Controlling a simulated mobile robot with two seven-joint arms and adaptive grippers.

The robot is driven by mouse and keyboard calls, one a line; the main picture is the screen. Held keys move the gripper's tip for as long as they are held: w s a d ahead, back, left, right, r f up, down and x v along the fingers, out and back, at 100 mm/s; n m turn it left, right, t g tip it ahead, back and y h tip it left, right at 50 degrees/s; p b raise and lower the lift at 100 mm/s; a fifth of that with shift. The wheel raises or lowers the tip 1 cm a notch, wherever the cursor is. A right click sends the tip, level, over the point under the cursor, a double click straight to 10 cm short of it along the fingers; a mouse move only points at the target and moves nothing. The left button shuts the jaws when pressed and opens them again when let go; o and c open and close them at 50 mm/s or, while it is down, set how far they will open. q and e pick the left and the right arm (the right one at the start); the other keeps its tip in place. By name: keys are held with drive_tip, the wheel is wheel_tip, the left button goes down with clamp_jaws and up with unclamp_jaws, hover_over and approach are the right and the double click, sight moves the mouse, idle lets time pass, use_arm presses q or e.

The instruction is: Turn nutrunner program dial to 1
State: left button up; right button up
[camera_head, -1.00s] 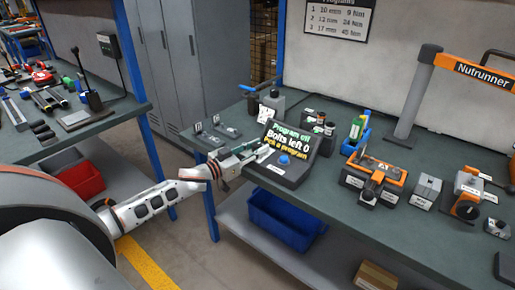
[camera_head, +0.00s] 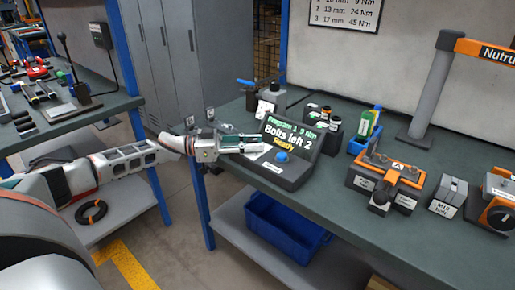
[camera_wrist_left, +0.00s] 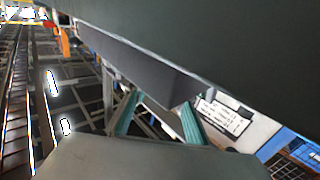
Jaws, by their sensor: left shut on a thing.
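The nutrunner console (camera_head: 290,180) is a dark sloped box on the green bench in the head view. My left gripper (camera_head: 264,147) comes in from the left and is shut at the console's left part, where the program dial is hidden by the fingers. In the left wrist view the teal-padded fingers (camera_wrist_left: 158,118) meet a large dark grey body (camera_wrist_left: 140,70). My right gripper is out of view.
An orange and grey fixture (camera_head: 385,175), a grey bolt block (camera_head: 449,195) and a blue bin (camera_head: 366,130) stand to the right on the bench. Small sockets (camera_head: 322,118) stand behind the console. A blue crate (camera_head: 285,230) is on the lower shelf.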

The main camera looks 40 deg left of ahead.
use_arm(q)
drive_tip(key=shift+m+g+h+b, duration=0.3)
drive_tip(key=shift+g+b, duration=0.1)
drive_tip(key=o, duration=1.2)
drive_tip(key=shift+c, duration=0.2)
drive_tip(key=shift+a, duration=0.1)
drive_tip(key=v, duration=1.2)
drive_tip(key=shift+r, duration=0.1)
